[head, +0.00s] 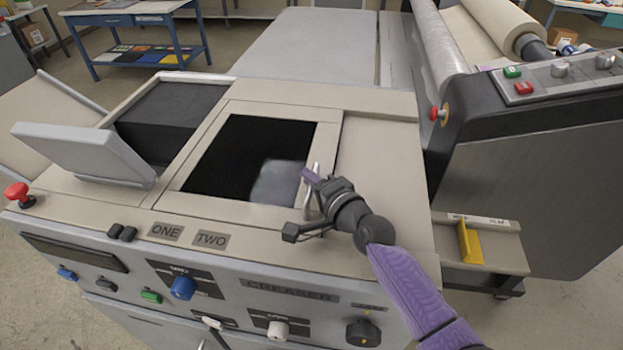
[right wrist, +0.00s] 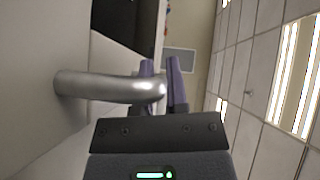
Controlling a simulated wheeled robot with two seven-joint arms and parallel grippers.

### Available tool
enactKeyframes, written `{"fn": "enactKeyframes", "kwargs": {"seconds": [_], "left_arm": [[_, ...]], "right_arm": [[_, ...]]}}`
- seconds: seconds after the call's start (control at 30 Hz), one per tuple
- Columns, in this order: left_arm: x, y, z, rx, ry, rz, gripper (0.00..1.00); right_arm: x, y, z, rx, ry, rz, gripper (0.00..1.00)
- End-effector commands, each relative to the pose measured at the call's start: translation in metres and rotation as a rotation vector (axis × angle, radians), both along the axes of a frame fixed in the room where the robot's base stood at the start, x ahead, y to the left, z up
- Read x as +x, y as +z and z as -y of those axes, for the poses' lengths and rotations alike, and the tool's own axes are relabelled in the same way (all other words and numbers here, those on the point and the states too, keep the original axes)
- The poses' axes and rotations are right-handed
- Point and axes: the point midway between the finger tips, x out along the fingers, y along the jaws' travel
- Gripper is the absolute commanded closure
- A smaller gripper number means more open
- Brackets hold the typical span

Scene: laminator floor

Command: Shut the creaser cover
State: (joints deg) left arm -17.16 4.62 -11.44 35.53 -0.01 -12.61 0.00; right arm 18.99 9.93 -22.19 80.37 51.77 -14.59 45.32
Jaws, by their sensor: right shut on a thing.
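The creaser (head: 290,292) is a beige and grey machine with its name on the front panel. On its top is a pale framed panel (head: 265,111) around a black, glossy window (head: 250,155), which looks like the cover. It lies about flat; I cannot tell whether it is fully shut. A silver bar handle (head: 315,172) stands at its right side. My right gripper (head: 308,202) is shut on this handle. In the right wrist view the handle (right wrist: 105,87) runs between the purple fingertips (right wrist: 162,72). My left gripper is not in view.
A grey tilted panel (head: 85,150) stands at the creaser's left, beside a dark recessed box (head: 170,115). A red mushroom button (head: 17,192) is at the left front corner. The laminator (head: 535,150) with rollers stands close on the right. A blue table (head: 130,18) is behind.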

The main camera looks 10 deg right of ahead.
Motion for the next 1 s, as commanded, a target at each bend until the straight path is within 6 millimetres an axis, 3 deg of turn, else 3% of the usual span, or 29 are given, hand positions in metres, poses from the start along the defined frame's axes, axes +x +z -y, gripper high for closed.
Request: {"fn": "enactKeyframes", "kwargs": {"seconds": [0.13,0.17,0.3,0.67,1.0], "left_arm": [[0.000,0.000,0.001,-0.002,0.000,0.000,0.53],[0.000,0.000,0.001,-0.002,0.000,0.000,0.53],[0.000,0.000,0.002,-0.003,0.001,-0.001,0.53],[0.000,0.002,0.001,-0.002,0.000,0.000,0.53],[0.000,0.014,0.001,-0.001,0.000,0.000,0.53]], "right_arm": [[-0.001,0.000,-0.002,0.002,0.005,-0.002,1.00],[-0.001,0.000,-0.002,0.002,0.005,-0.002,0.78],[-0.001,0.000,-0.002,0.002,0.004,0.000,0.49],[-0.005,0.001,0.002,0.001,0.002,-0.001,0.47],[-0.067,0.010,0.035,0.000,0.004,-0.002,0.47]]}}
